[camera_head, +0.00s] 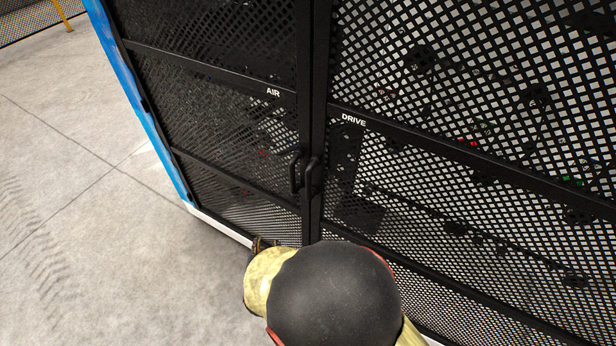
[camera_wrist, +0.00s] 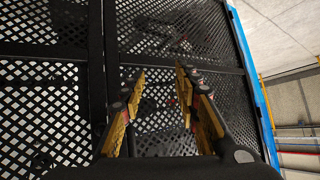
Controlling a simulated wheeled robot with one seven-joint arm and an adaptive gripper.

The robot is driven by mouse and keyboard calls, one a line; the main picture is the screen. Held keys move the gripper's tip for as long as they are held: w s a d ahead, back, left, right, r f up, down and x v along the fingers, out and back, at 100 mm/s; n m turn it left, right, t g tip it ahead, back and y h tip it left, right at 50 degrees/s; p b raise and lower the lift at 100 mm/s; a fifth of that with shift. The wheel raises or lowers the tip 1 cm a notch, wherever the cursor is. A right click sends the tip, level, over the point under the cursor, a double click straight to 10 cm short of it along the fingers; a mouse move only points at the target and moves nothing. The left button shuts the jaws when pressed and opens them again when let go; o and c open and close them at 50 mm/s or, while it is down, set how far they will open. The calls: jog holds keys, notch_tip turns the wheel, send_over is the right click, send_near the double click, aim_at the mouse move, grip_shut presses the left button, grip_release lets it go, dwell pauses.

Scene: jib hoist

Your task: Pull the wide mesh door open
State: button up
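The wide mesh door (camera_head: 460,120), labelled DRIVE, fills the right of the head view and looks shut. Its black upright handle (camera_head: 314,176) is at its left edge, beside the handle (camera_head: 296,172) of the AIR door (camera_head: 215,115). My gripper (camera_head: 262,243) is mostly hidden behind my arm in the head view, low in front of the AIR door. In the wrist view my gripper (camera_wrist: 160,78) is open and empty, its yellow-padded fingers pointing at black mesh. That view looks upside down, with the wide door (camera_wrist: 40,110) at left. I make out no handle there.
A blue frame edge (camera_head: 148,105) bounds the cabinet at left. Bare concrete floor (camera_head: 80,220) lies open left of the cabinet. A yellow post (camera_head: 62,14) and a mesh fence stand at the far upper left. Parts behind the mesh are hard to tell.

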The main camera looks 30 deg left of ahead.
jog(key=w+d+r+m+t, duration=0.1)
jog(key=w+r+m+t, duration=0.1)
jog(key=w+r+t, duration=0.3)
jog(key=m+t+h, duration=0.2)
jog(key=t+h, duration=0.1)
jog(key=t, duration=0.2)
send_near(307, 182)
jog(key=w, duration=0.5)
jog(key=w+a+b, duration=0.1)
jog(key=w, duration=0.4)
jog(key=shift+w+a, duration=0.4)
jog(key=shift+c, duration=1.1)
grip_shut()
